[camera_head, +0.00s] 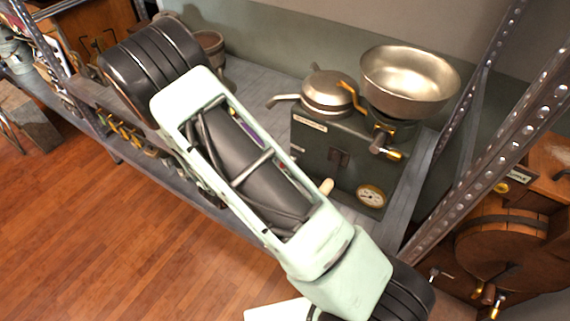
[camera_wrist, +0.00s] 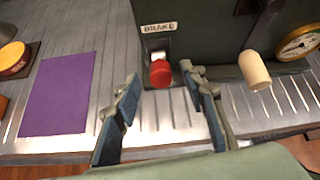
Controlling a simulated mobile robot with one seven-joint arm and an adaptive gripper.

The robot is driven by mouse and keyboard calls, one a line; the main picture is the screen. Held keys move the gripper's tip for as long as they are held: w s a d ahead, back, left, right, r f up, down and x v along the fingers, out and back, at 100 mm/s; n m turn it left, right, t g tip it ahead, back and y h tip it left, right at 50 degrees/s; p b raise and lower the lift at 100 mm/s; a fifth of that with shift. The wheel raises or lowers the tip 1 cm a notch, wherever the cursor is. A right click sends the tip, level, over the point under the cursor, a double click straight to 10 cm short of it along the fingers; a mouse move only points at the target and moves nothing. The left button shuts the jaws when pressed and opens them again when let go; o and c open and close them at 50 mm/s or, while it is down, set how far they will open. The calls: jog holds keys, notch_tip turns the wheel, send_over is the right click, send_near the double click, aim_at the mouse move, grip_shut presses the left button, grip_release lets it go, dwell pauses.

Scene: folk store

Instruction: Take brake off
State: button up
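A dark green machine (camera_wrist: 215,30) stands on the metal shelf, with a white label reading BRAKE (camera_wrist: 159,28). Below the label is a red knob (camera_wrist: 161,74) on a whitish base. My gripper (camera_wrist: 160,76) is open in the wrist view, with one finger on each side of the red knob in the picture. Whether the fingertips reach the knob's depth or touch it, I cannot tell. In the head view the machine (camera_head: 328,158) also shows, but my arm hides the red knob and gripper.
A lever with a pale wooden handle (camera_wrist: 254,70) and a round dial (camera_wrist: 299,43) are right of the knob. A purple sheet (camera_wrist: 60,92) lies to the left. A metal bowl (camera_head: 409,82) sits on top of the machine. A perforated upright (camera_head: 480,140) stands to its right.

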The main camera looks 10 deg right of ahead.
jog(key=v, duration=0.8)
dwell(0.6)
